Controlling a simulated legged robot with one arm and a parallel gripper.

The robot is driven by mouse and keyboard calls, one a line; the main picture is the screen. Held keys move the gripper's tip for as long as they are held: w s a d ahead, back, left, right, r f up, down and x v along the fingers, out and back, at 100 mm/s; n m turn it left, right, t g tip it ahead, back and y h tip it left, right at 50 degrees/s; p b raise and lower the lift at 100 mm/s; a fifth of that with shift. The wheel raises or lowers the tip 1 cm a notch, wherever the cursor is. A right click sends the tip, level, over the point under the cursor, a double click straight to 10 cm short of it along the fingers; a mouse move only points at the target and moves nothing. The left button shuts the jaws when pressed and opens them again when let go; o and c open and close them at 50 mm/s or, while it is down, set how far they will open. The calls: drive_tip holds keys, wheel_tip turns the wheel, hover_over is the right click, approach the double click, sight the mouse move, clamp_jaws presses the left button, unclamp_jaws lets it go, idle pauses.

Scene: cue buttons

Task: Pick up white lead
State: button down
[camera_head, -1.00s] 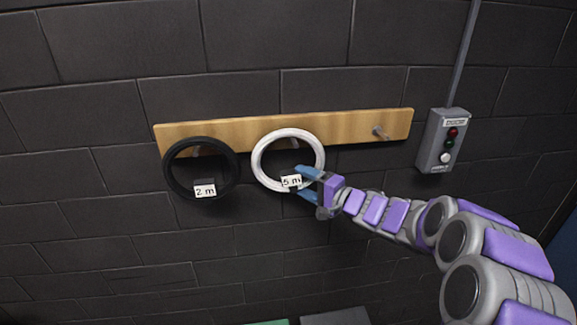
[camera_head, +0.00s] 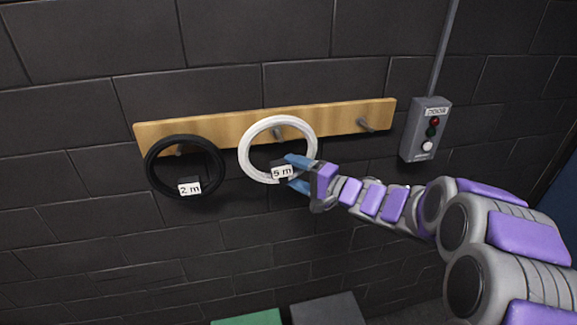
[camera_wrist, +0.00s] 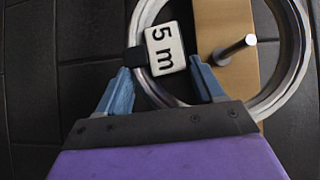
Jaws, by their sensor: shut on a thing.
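The white lead (camera_head: 244,151) is a coiled ring with a black clip and a "5 m" tag (camera_head: 281,171). In the wrist view the white coil (camera_wrist: 290,95) surrounds a metal peg (camera_wrist: 235,49), and the blue fingers (camera_wrist: 160,85) are on either side of the tag area. Whether the coil still touches the peg cannot be told.
A black lead (camera_head: 151,178) with a "2 m" tag hangs on the left peg of the wooden rail (camera_head: 345,117). A grey button box (camera_head: 416,145) is on the wall at right. Green and grey boxes (camera_head: 325,310) are below.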

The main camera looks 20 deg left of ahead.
drive_tip(key=s+d+r+p, duration=0.1)
drive_tip(key=s+d, duration=0.6)
drive_tip(key=d, duration=0.1)
drive_tip(key=shift+s+d+r, duration=0.15)
drive_tip(key=shift+s, duration=0.25)
drive_tip(key=shift+d, duration=0.15)
drive_tip(key=shift+p, duration=0.35)
